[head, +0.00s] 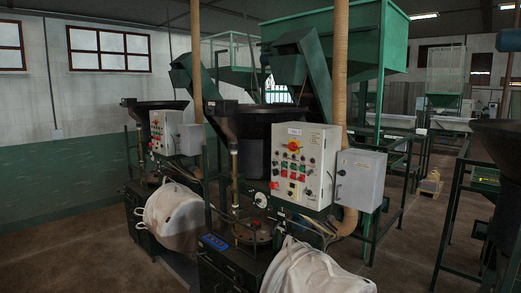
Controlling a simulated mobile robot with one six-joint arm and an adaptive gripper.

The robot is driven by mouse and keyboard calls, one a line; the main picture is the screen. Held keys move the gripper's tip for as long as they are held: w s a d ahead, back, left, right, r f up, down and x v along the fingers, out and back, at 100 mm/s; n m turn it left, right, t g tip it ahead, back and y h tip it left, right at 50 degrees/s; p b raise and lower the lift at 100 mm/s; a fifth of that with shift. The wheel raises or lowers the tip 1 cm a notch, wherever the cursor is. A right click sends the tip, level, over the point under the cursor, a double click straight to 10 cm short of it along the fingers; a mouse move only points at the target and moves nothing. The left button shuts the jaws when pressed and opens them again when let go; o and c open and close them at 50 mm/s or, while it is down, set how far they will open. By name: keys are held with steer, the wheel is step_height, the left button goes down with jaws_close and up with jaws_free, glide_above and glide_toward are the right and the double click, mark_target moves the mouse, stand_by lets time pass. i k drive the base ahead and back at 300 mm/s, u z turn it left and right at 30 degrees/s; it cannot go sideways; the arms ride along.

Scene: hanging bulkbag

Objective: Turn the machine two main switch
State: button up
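Two similar machines stand side by side, and I cannot read which is machine two. The nearer machine has a white control panel (318,143) with a red and yellow rotary main switch (294,146) near its top, under a small label too small to read. Rows of red, green and white buttons sit below the switch. The farther machine's control panel (164,133) is at the left, with a small red and yellow switch (155,123) on it. The position of either switch is too small to tell. My gripper is not in view.
A grey box (360,180) sits right of the nearer panel. White bulk bags (172,216) and (312,268) hang at the machines' fronts. A beige duct (341,60) runs vertically behind the nearer panel. Bare floor (85,235) lies at left; green frames stand at right.

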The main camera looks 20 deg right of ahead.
mark_target(292, 145)
steer(key=u, duration=0.05)
steer(key=i, duration=0.65)
steer(key=z, duration=0.55)
steer(key=i, duration=0.65)
steer(key=z, duration=0.6)
